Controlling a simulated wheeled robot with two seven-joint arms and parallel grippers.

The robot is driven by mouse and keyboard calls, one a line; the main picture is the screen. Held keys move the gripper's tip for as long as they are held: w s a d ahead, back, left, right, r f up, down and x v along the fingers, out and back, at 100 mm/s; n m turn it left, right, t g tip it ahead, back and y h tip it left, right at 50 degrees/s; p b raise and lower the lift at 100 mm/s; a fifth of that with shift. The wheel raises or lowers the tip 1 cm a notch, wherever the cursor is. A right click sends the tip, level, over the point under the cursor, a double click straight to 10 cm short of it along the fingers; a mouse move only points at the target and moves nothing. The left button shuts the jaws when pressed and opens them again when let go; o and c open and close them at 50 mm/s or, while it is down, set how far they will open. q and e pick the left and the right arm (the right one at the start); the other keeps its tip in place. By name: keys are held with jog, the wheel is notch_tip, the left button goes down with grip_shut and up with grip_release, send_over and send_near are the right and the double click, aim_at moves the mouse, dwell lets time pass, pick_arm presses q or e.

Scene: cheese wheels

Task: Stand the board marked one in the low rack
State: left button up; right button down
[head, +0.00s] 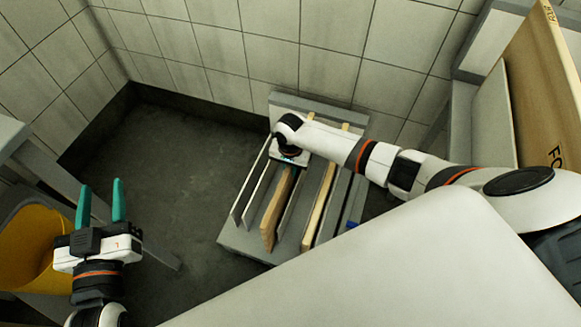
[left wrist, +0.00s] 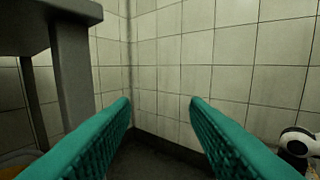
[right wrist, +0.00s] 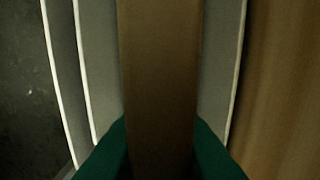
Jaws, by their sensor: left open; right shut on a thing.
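The low rack (head: 236,240) stands on the floor by the tiled wall, with thin upright dividers. My right gripper (head: 289,163) reaches down over it, shut on a wooden board (head: 276,212). The board is upright between two dividers; I cannot tell whether its lower edge touches the rack's base. No mark on it is visible. In the right wrist view the held board (right wrist: 158,80) runs between the green fingers, pale dividers on both sides. My left gripper (head: 101,200) is open and empty, away from the rack at the left.
Another wooden board (head: 319,205) stands in the rack to the right. A large board (head: 535,75) with partly visible letters stands on a higher grey rack at the right. A yellow bin (head: 30,245) is at the left near my left gripper. Dark floor (head: 170,150) between is clear.

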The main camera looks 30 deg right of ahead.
jog(key=shift+w, duration=0.1)
jog(key=c, duration=1.3)
grip_release()
jog(key=shift+r, duration=0.1)
notch_tip(320, 180, up, 3)
jog(key=shift+r+p, duration=0.1)
jog(key=shift+p, duration=0.85)
notch_tip(320, 180, up, 3)
jog(key=shift+f+p, duration=0.2)
jog(key=shift+p, duration=0.45)
notch_tip(320, 180, up, 6)
jog(key=p, duration=0.2)
jog(key=shift+f+p, duration=0.1)
jog(key=shift+p, duration=0.2)
pick_arm(q)
jog(key=s+a+f+g+y, duration=0.2)
jog(key=s+a+f+g, duration=0.1)
jog(key=s+f+g, duration=0.4)
jog(key=s+a+f+g+y, duration=0.2)
jog(key=s+a+f+g, duration=0.1)
jog(key=s+f+g, duration=0.3)
jog(key=shift+s+a+f+n+g, duration=0.15)
jog(key=shift+s+f+n+g, duration=0.25)
jog(key=shift+s+g, duration=0.45)
